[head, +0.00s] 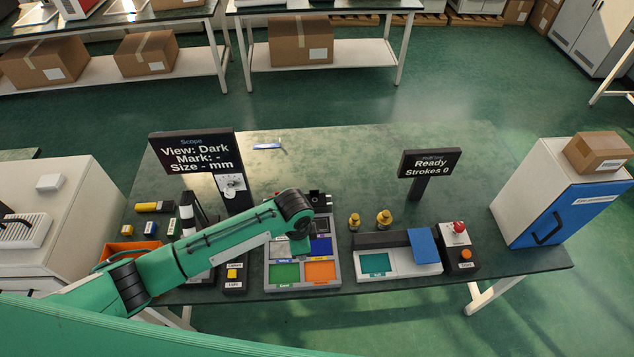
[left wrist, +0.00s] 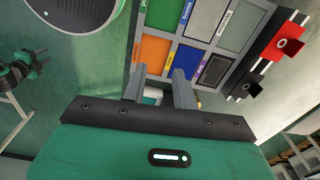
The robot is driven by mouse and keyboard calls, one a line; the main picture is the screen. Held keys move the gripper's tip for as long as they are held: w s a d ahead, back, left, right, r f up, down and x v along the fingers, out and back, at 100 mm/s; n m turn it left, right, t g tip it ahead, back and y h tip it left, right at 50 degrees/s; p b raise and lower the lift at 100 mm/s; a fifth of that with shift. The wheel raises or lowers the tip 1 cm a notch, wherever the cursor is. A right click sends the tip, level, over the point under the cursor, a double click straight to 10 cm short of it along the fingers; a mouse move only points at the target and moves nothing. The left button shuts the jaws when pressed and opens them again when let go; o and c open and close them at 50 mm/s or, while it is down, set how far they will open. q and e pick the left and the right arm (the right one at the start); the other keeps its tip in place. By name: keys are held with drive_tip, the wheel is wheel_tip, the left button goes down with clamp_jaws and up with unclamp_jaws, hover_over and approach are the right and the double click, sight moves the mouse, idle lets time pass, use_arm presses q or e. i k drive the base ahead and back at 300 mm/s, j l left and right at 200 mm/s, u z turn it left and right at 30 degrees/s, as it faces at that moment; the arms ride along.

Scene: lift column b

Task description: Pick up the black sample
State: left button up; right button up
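A small black block (head: 318,198) with a round mark stands at the back right of the sorting tray (head: 268,270); I take it for the black sample, though I cannot be sure. It also shows in the left wrist view (left wrist: 253,89), on a dark strip beside a red block (left wrist: 289,46). My left gripper (left wrist: 160,92) has its fingers apart above the orange and blue compartments, and the black block is off to the right of it, untouched. A small pale thing shows between the fingers, too little to identify. In the head view my arm hides part of the tray.
The scope display (head: 196,153) stands left of the tray. Two brass weights (head: 384,218), a white device with a blue lid (head: 423,246) and a button box (head: 459,247) are to the right. A blue-doored cabinet (head: 560,205) stands at the right end. The table's back middle is clear.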

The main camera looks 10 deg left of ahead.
sight(316, 199)
drive_tip(key=i, duration=1)
